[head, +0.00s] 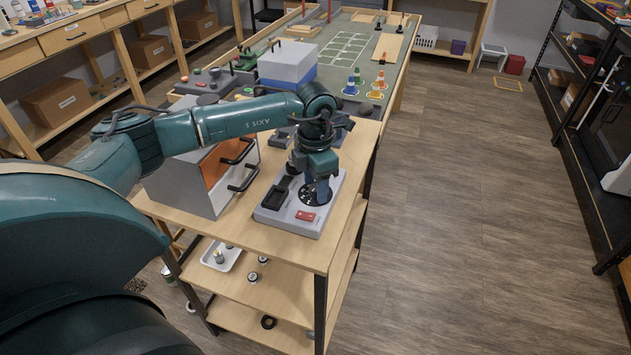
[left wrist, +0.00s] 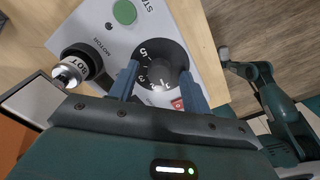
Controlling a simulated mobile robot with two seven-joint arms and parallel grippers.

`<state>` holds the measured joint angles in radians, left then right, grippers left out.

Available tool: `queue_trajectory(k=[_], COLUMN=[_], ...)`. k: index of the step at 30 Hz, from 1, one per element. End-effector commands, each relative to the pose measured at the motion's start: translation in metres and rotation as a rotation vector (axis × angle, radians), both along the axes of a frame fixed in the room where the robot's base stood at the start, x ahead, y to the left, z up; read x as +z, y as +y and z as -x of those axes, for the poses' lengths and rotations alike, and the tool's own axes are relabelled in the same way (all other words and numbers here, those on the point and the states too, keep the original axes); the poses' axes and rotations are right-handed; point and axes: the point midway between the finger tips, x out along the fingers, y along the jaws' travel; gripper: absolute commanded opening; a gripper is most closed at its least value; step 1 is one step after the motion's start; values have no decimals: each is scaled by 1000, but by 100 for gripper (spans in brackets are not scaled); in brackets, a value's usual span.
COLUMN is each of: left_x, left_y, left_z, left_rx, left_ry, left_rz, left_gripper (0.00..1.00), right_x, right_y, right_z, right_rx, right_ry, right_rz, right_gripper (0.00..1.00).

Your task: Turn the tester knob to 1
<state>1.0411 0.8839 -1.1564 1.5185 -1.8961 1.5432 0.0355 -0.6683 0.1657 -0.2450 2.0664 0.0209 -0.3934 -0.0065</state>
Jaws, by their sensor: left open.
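The tester (head: 279,219) is a light grey box on the wooden cart, with a black slot and a red switch on top. In the left wrist view its panel (left wrist: 178,25) carries a round black dial (left wrist: 160,60) with white numerals; 5 and 3 are legible. The knob's pointer cannot be made out. My left gripper (head: 319,192) points down over the dial. In the left wrist view the left gripper (left wrist: 158,72) is open, its blue fingers on either side of the dial. Whether they touch the knob cannot be told.
A green START button (left wrist: 124,12) and a motor (left wrist: 72,68) lie near the dial. A grey cabinet (head: 190,190) with black handles stands left of the tester. Behind is a long table (head: 345,50) with cones. Open floor (head: 470,200) lies to the right. My right arm (left wrist: 268,90) shows small.

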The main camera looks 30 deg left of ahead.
Motion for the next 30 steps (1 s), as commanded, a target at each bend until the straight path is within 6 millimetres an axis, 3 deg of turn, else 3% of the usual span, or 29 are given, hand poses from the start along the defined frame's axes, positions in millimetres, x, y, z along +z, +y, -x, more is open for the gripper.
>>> queue_trajectory(k=[7,21,30], left_x=[20,116,132], left_y=[0,0,0], left_z=[-1,-1,0], left_rx=[-1,0,0], left_ry=[-4,-3,0], left_rz=[0,1,0], left_gripper=[48,48,48], right_x=[-4,-3,0], right_y=[0,4,5], right_z=[1,-2,-4], right_rx=[1,12,15], right_ry=[3,-21,-31], right_rz=[0,-7,-10], right_gripper=[36,36,36])
